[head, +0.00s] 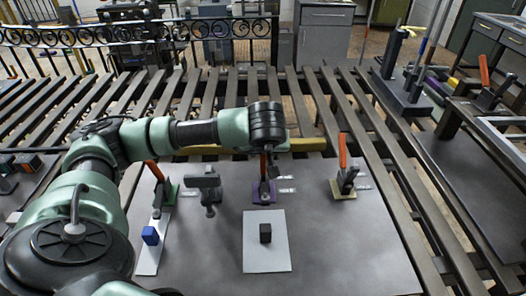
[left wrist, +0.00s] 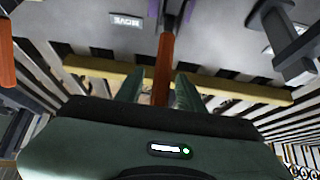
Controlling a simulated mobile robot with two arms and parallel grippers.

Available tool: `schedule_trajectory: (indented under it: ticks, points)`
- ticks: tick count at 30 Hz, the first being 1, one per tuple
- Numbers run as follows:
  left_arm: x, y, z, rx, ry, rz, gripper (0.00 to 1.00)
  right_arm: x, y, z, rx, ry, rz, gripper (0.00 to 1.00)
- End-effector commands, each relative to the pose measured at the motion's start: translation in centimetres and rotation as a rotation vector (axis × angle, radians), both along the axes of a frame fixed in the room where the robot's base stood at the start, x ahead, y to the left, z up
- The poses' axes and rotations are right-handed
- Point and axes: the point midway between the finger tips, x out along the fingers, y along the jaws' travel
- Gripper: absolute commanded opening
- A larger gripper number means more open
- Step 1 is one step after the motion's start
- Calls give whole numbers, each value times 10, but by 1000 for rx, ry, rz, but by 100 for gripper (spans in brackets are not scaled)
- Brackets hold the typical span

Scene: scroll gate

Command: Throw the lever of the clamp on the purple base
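The clamp on the purple base (head: 258,197) stands near the middle of the grey table in the head view. Its orange lever (head: 263,166) points upward, and its top is close under my left gripper (head: 267,155). In the left wrist view the orange lever (left wrist: 164,62) shows between the two green fingers of my left gripper (left wrist: 158,90). The fingers are apart, with gaps visible beside the lever. Whether either finger touches it cannot be told. The purple base is mostly out of the wrist view. My right gripper is not in view.
Similar orange-lever clamps stand on a green base (head: 171,190) at left and a yellow base (head: 342,194) at right. A grey fixture (head: 207,186) stands close left. A dark block (head: 265,232) sits on a pale plate (head: 266,258); a blue block (head: 150,236) lies left. The table's front right is clear.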

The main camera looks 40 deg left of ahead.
Motion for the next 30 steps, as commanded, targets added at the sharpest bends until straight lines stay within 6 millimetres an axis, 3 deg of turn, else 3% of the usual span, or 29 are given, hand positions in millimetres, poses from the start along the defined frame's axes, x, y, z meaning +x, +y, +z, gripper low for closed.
schedule_trajectory:
  ticks: [7,18,29,30]
  points:
    - [-5,-6,10,-2,-2,-2,38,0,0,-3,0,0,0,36]
    - [-31,-27,57,-1,-3,-1,38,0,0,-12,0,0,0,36]
    - [-35,-30,63,0,0,0,38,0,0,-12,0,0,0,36]
    - [-35,-30,64,0,0,0,30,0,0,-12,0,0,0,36]
